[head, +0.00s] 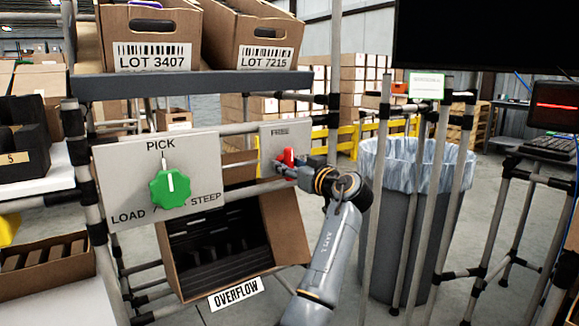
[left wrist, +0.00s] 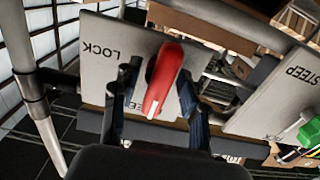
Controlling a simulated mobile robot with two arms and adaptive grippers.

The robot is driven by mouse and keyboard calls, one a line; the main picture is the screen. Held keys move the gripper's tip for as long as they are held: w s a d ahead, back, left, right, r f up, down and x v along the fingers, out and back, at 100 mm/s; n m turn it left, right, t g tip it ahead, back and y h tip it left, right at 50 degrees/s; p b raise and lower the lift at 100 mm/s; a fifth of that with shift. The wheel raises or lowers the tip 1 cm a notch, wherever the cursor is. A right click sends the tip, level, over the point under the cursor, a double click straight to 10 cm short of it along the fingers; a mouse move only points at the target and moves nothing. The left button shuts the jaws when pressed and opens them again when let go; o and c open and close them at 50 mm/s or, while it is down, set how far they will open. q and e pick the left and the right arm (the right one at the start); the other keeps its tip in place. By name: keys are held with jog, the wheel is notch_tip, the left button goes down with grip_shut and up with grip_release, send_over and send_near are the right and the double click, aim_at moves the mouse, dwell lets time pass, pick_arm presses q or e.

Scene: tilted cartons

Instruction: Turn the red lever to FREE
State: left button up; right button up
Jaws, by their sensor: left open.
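The red lever (head: 289,156) is on a small grey plate (head: 275,131) right of the larger PICK plate. The plate's upper lettering is too small to read surely in the head view. My left gripper (head: 284,171) is at the lever, just in front of the plate. In the left wrist view the red lever (left wrist: 164,78) lies between the two dark fingers of my open left gripper (left wrist: 160,76). I cannot tell whether either finger touches it. That view shows LOCK upside down on the lever plate (left wrist: 98,72); another word is partly hidden by a finger. My right gripper is not in view.
A green knob (head: 170,188) is on the PICK/LOAD/STEEP plate (head: 120,167) to the left. A tilted carton (head: 285,225) with an OVERFLOW label is below. Two LOT cartons stand on the shelf (head: 190,84) above. Frame posts and a lined bin (head: 400,240) are to the right.

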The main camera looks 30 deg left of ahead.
pick_arm(q)
jog(key=v, duration=1.2)
jog(key=shift+f, duration=0.1)
